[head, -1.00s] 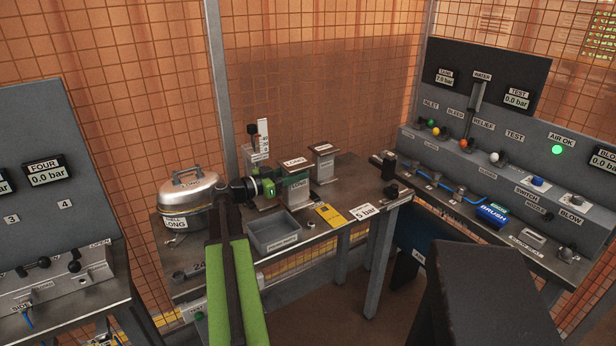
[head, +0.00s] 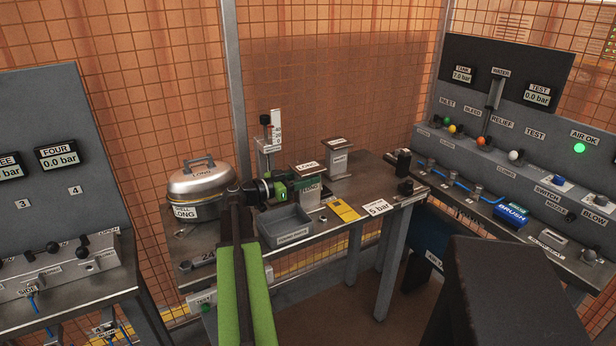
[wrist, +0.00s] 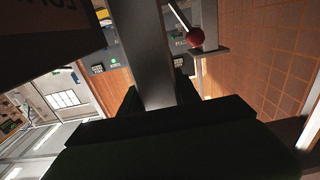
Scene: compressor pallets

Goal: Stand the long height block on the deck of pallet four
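The long height block (head: 308,192), a grey piece with a flat top plate and a green front marked LONG, stands out over the bench at the middle of the head view. My gripper (head: 279,188) is against its left side. In the wrist view a grey post (wrist: 145,50) runs between the dark fingers of my gripper (wrist: 158,98), which appear shut on it. A dark plate with part of the word LONG fills the upper left there. A gauge marked FOUR (head: 59,156) shows on the left panel; I cannot make out pallet four's deck.
The bench (head: 377,186) also carries a domed metal pot marked LONG (head: 203,187), a grey tray (head: 286,230), a second grey block (head: 337,162) and a yellow item (head: 344,210). A control bench stands at right; a dark box (head: 490,295) is in the right foreground.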

